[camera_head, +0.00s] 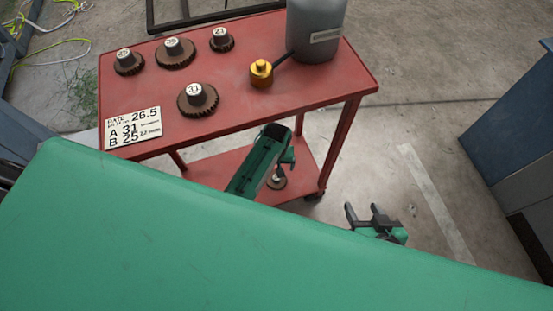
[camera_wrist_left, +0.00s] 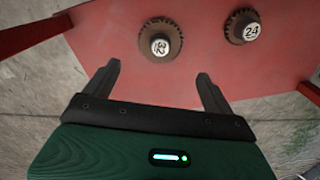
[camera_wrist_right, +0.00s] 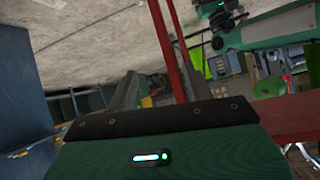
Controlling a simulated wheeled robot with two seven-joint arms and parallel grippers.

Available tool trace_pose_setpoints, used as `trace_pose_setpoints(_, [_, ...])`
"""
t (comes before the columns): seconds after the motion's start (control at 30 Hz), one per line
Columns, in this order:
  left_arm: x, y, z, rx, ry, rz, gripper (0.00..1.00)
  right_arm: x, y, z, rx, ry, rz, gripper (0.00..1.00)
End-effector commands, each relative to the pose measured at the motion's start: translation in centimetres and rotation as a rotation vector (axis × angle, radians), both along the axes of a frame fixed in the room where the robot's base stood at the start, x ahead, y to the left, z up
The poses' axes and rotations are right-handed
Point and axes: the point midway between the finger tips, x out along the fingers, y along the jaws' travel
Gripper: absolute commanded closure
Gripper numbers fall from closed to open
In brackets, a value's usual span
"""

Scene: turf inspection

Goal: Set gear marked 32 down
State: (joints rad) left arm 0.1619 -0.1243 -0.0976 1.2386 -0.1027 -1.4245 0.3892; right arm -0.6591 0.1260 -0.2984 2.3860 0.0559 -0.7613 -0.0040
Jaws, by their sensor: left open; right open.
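The gear marked 32 (camera_wrist_left: 160,40) stands upright on the cart's red lower shelf (camera_wrist_left: 205,55) in the left wrist view. My left gripper (camera_wrist_left: 160,78) is open, with its fingers spread on either side below the gear in the picture. The gear stands apart from both fingers, and nothing is held. In the head view my left arm (camera_head: 262,155) reaches down past the cart's front edge, and its fingertips are hard to make out. My right gripper (camera_head: 365,212) is open and empty over the floor to the right of the cart.
A gear marked 24 (camera_wrist_left: 242,27) stands beside the 32 gear. The red cart top (camera_head: 235,95) bears several gears, including one marked 31 (camera_head: 197,99), a brass part (camera_head: 261,73), a grey canister (camera_head: 316,30) and a card (camera_head: 132,125). Cart legs frame the shelf.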

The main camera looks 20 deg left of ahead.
Motion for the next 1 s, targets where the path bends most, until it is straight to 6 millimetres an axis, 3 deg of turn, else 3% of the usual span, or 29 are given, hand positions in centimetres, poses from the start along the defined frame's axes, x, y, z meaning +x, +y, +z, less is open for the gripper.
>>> trace_pose_setpoints(0.1, [0.0, 0.0, 1.3, 0.0, 0.0, 0.0, 0.12, -0.2, -0.8, 0.1, -0.028, 0.047, -0.006, 0.48])
trace_pose_setpoints(0.37, [-0.4, 0.2, 2.3, -0.001, -0.017, -0.008, 0.12, -0.5, -1.5, 0.0, -0.054, 0.093, -0.011, 0.48])
trace_pose_setpoints(0.57, [-3.4, 1.5, 3.6, -0.013, -0.175, -0.086, 0.12, -0.5, -1.5, 0.0, -0.055, 0.095, -0.012, 0.48])
trace_pose_setpoints(0.77, [-8.2, 1.6, 8.6, -0.038, -0.417, -0.228, 0.12, -0.5, -1.5, 0.0, -0.055, 0.094, -0.012, 0.48])
trace_pose_setpoints(1.0, [-14.3, 0.1, 18.1, -0.086, -0.696, -0.389, 0.12, -0.5, -1.5, 0.0, -0.053, 0.092, -0.011, 0.48])
